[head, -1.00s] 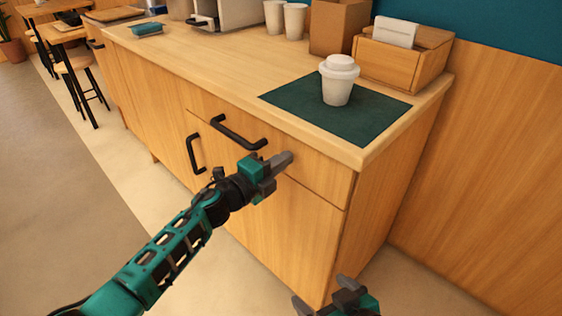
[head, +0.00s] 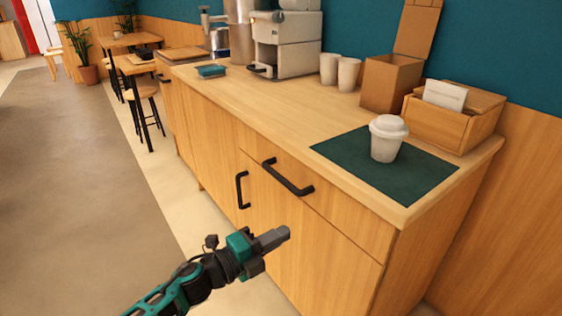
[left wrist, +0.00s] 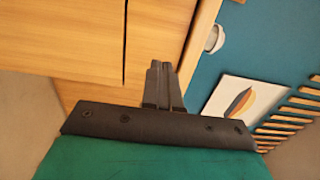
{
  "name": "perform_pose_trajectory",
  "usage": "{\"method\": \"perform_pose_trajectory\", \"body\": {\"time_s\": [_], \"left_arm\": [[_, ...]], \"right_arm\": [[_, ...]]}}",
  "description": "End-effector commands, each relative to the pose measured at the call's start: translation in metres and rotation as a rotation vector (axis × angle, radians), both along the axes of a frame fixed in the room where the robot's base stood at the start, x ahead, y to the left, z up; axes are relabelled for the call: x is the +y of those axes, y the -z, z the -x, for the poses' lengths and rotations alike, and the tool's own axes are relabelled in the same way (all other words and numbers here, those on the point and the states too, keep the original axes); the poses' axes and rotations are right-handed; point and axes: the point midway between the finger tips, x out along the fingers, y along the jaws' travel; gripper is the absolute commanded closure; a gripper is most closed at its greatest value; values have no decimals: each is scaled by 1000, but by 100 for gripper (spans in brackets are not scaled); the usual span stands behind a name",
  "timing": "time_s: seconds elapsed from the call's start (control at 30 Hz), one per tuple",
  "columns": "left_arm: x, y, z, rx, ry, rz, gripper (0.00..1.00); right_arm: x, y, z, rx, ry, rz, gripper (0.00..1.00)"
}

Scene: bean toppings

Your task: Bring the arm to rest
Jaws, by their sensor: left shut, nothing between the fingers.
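My left gripper (head: 274,238) is shut and empty, in front of the wooden counter's front panels and below the drawer handle. It also shows in the left wrist view (left wrist: 159,72), its fingers together with nothing between them. It looks clear of the counter front. My right gripper is not in view now. A white lidded cup (head: 387,140) stands upright on the dark green mat (head: 345,153) near the counter's right end.
The wooden counter (head: 290,112) has black handles (head: 287,177) on its front. On top are a wooden box (head: 450,122), a cardboard box (head: 390,85), two paper cups (head: 347,74) and a coffee machine (head: 287,45). Open floor (head: 75,200) lies to the left.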

Motion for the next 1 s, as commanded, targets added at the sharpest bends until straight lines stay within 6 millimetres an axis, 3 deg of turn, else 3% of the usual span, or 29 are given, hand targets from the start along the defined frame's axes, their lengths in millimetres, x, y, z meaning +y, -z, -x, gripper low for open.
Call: {"method": "perform_pose_trajectory", "body": {"time_s": [0.17, 0.37, 0.6, 0.8, 0.9, 1.0], "left_arm": [[9, 6, 16, 154, -121, 163, 100], [55, 30, 53, 538, -417, 506, 100], [117, 74, 121, 980, -743, 822, 100], [150, 97, 180, 1249, -934, 985, 100], [161, 98, 207, 1355, -1008, 1044, 100], [164, 76, 204, 1333, -1010, 1035, 100]], "right_arm": [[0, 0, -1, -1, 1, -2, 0], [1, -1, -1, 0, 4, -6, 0], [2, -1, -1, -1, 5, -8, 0], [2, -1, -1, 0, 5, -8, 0], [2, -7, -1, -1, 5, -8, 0], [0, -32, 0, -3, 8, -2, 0]]}}
